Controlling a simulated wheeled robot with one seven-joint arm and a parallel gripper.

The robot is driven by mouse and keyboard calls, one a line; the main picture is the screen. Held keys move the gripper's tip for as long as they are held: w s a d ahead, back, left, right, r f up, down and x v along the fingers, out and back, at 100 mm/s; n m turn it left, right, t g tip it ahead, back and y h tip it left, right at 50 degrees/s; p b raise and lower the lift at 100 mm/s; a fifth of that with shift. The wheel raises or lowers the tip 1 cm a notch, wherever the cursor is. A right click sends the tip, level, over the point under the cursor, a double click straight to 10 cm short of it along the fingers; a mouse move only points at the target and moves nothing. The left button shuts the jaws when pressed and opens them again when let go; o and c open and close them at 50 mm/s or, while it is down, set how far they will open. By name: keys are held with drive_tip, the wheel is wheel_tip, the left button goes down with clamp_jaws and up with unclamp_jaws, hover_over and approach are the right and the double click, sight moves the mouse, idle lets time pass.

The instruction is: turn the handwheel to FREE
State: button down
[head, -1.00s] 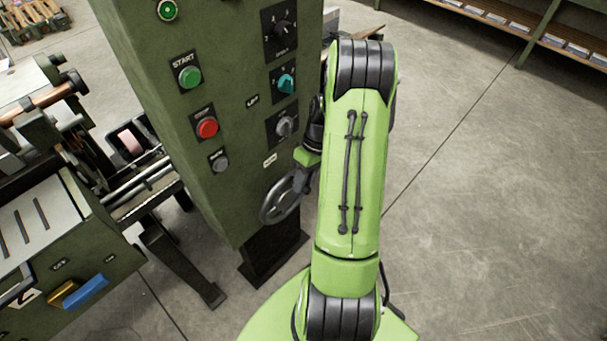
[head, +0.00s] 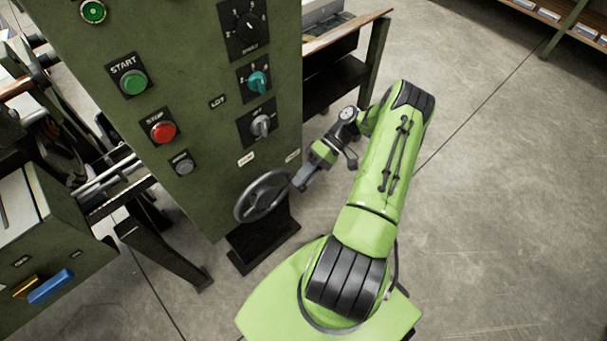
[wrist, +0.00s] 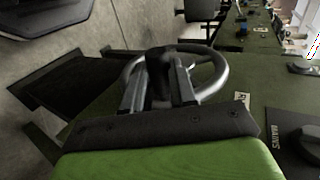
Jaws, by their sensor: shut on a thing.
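The grey handwheel (head: 263,196) is on the lower front of the green control panel, below the knobs. In the wrist view its rim (wrist: 222,75) curves behind and around the fingers. My gripper (head: 300,181) reaches in from the right and is shut on the wheel at its right side. In the wrist view the two fingers (wrist: 158,85) stand either side of a dark part of the wheel. Two small pale labels, one (head: 246,160) above the wheel and one (head: 293,156) to its upper right, are too small to read.
The panel carries a green START button (head: 133,83), a red STOP button (head: 163,131), a teal knob (head: 258,82) and a grey knob (head: 262,125) above the wheel. A wooden-topped table (head: 345,40) stands behind. The floor (head: 500,180) at right is clear.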

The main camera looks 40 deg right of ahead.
drive_tip(key=shift+d+f+b, duration=0.2)
drive_tip(key=shift+f+b, duration=0.5)
drive_tip(key=shift+f, duration=0.45)
drive_tip(key=shift+d+f+b, duration=0.2)
drive_tip(key=shift+f+b, duration=0.45)
drive_tip(key=shift+f, duration=0.5)
drive_tip(key=c, duration=0.9)
unclamp_jaws()
drive_tip(key=shift+p+v, duration=0.55)
drive_tip(key=shift+v, duration=7.3)
